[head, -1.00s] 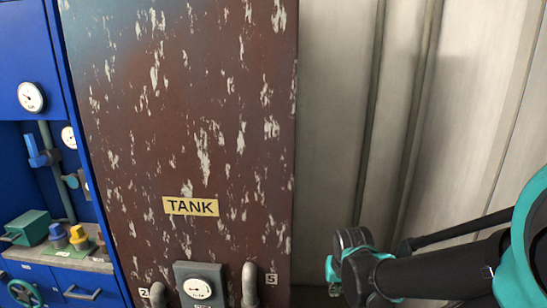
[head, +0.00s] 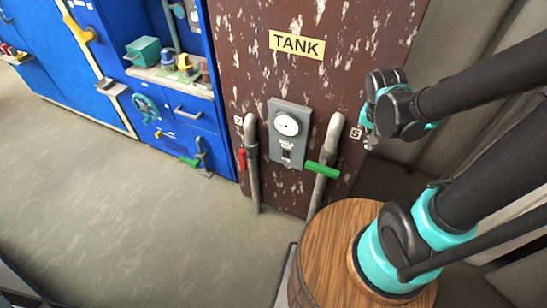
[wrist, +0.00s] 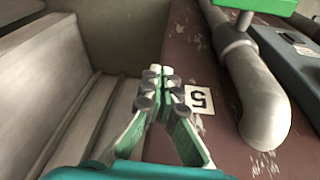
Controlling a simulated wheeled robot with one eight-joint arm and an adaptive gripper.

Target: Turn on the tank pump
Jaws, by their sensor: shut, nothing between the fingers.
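The brown, paint-flaked tank (head: 345,60) stands ahead with a yellow TANK sign (head: 297,44). On its front is a grey panel (head: 274,133) with a round white gauge (head: 287,124) and a small dark switch (head: 286,155) below it. I cannot tell the switch's position. The panel (wrist: 300,60) shows only in part there, at the upper right.
A grey pipe with a green handle (head: 322,170) lies between my gripper and the panel; the pipe (wrist: 250,85) fills the wrist view's right. A left pipe has a red handle (head: 242,159). Blue cabinets (head: 65,60) stand left. Floor at left (head: 120,210) is clear.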

